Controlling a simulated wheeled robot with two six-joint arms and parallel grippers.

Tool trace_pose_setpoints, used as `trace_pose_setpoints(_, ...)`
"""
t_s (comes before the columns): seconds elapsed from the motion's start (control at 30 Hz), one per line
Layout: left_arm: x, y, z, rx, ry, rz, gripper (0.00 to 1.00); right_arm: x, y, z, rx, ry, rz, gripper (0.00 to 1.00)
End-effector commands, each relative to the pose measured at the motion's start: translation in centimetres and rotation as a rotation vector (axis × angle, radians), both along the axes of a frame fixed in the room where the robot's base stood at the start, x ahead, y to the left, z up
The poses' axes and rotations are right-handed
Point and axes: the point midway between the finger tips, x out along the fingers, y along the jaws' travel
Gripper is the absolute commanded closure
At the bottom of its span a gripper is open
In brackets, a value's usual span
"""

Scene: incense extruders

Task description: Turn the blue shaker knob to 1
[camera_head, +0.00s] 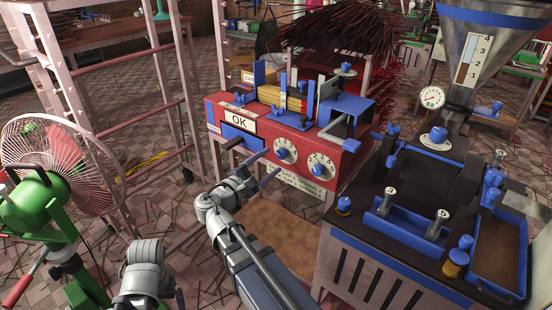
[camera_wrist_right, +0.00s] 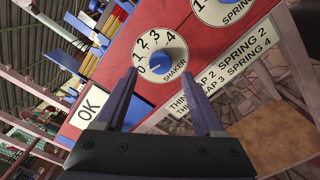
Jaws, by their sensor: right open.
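The blue shaker knob (camera_head: 282,153) sits on the left white dial of the red machine (camera_head: 345,166). In the right wrist view the knob (camera_wrist_right: 162,62) is on the dial marked SHAKER with numbers 0 to 4. Its pointing end appears to face the 0 side, though this is hard to read. My right gripper (camera_head: 266,167) is open, with its fingers pointing at the dial. In the right wrist view the knob shows between the fingertips of the gripper (camera_wrist_right: 161,74), which look short of it. My left gripper does not show.
The spring dial (camera_head: 320,167) is right of the shaker dial. An OK sign (camera_head: 240,121) is on its left. A dark workstation with blue trays (camera_head: 410,228) stands close on the right. A fan (camera_head: 66,160) and metal rack (camera_head: 120,125) stand on the left.

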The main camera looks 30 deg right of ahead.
Motion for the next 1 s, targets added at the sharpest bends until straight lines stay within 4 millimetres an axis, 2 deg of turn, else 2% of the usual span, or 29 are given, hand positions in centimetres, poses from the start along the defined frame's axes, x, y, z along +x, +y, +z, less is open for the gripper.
trace_pose_setpoints(0.1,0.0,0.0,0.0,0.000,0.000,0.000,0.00,0.7,-1.7,0.0,0.000,0.000,-0.003,0.30)
trace_pose_setpoints(0.3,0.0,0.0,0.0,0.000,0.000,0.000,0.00,1.4,-3.2,0.0,0.002,0.000,0.000,0.30)
trace_pose_setpoints(0.67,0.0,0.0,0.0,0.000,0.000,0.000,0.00,1.5,-3.6,0.0,0.001,0.000,0.002,0.31)
trace_pose_setpoints(1.0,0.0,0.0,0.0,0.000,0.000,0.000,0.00,1.5,-3.5,0.0,0.001,0.000,0.002,0.69)
